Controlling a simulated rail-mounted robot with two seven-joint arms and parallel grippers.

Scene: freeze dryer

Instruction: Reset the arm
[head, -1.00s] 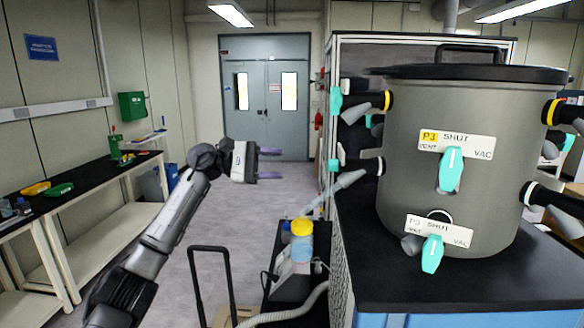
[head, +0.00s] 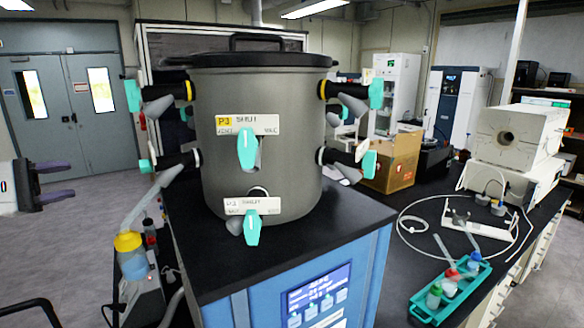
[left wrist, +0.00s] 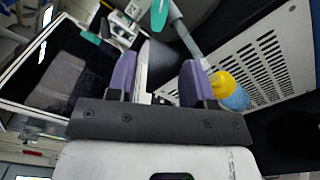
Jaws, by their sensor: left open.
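My left gripper (head: 66,182) reaches in at the left edge of the head view, its two purple-tipped fingers pointing right. It is open with nothing between the fingers, and it is apart from the freeze dryer's grey drum (head: 290,150). In the left wrist view the gripper (left wrist: 158,78) shows its two purple fingers spread. A yellow-capped bottle with blue contents (left wrist: 230,92) appears beyond the right finger there. My right gripper is not in view.
The drum stands on a black-topped blue cabinet (head: 330,250), with teal-handled valves sticking out sideways. A teal rack (head: 445,300) lies on the right bench. Open floor (head: 90,235) lies around the left gripper.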

